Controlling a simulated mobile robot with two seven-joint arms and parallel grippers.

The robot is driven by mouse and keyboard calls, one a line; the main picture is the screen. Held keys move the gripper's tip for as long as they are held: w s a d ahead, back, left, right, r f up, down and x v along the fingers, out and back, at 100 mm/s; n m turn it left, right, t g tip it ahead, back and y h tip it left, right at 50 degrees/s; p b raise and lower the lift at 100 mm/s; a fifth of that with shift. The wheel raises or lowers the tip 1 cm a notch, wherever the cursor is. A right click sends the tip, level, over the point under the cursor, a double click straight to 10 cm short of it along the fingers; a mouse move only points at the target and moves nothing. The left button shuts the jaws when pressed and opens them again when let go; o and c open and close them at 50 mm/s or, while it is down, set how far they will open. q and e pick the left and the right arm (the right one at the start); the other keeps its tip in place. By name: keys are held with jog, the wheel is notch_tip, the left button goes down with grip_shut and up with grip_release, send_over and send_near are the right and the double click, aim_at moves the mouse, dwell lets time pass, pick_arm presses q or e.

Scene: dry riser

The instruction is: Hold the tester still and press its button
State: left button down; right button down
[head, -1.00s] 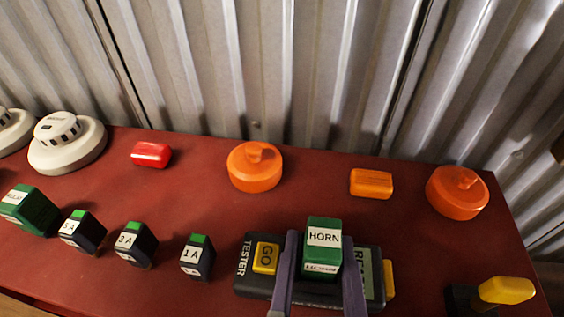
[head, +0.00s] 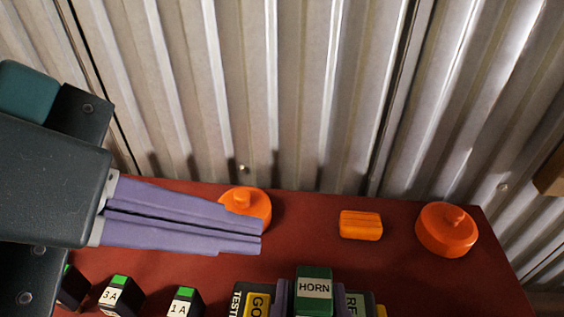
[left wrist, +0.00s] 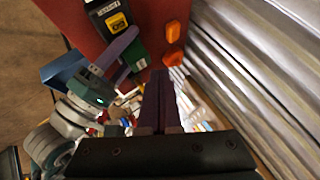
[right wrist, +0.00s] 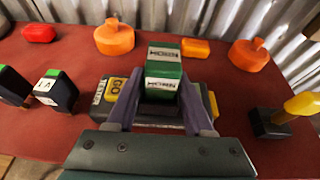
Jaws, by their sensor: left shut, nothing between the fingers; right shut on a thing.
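The dark tester (head: 238,300) lies at the bottom of the head view, partly cut off. Its yellow GO button (head: 257,306) is on its left part and also shows in the right wrist view (right wrist: 116,87). A green HORN block (head: 314,287) stands upright on the tester's middle. My right gripper (right wrist: 156,92) is shut on the HORN block, one finger on each side. My left gripper (head: 262,240) is shut and empty, its fingers together above the red top, behind and apart from the GO button. In the left wrist view the tester (left wrist: 98,8) is past my left fingertips.
Orange round pieces (head: 446,230) and an orange block (head: 361,225) stand along the back of the red top (head: 400,280), before a corrugated wall (head: 320,100). Blocks marked 1 A (head: 185,302) and 3 A (head: 120,296) stand left. A yellow-handled piece (right wrist: 303,103) is at right.

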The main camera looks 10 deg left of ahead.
aim_at(244, 311)
dwell(0.3)
pick_arm(q)
jog(key=shift+f, duration=4.4)
jog(key=shift+f, duration=0.4)
jog(key=shift+f, duration=0.5)
jog(key=shift+r, duration=0.9)
jog(key=shift+r, duration=0.1)
